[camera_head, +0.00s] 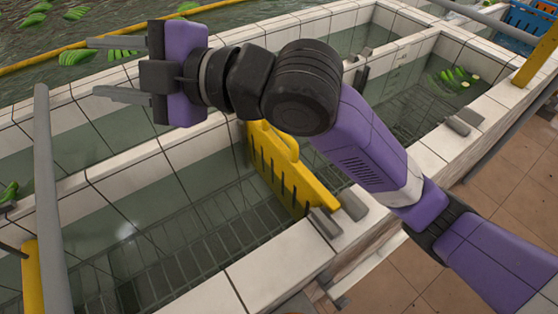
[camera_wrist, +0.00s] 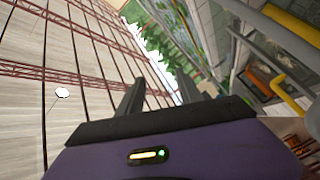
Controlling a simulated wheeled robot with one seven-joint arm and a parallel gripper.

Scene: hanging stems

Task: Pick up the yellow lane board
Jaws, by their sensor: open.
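The yellow lane board (camera_head: 281,170) stands upright across the tiled water channel in the head view, between its two white walls. It has dark slots along its face and a raised handle at its top. My arm hides part of it. My gripper (camera_head: 110,70) is at the upper left of the head view, above the channel's far wall. Its two fingers are spread apart with nothing between them. It is clear of the board. In the wrist view the fingers (camera_wrist: 157,95) point toward walls and green plants, and the board does not show.
White tiled walls (camera_head: 215,295) edge the channels, with grates under the water. Grey blocks (camera_head: 352,204) sit on the near wall by the board. A grey pole (camera_head: 48,200) rises at left. Green bunches (camera_head: 455,78) float in the right basin. A blue crate (camera_head: 520,22) stands upper right.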

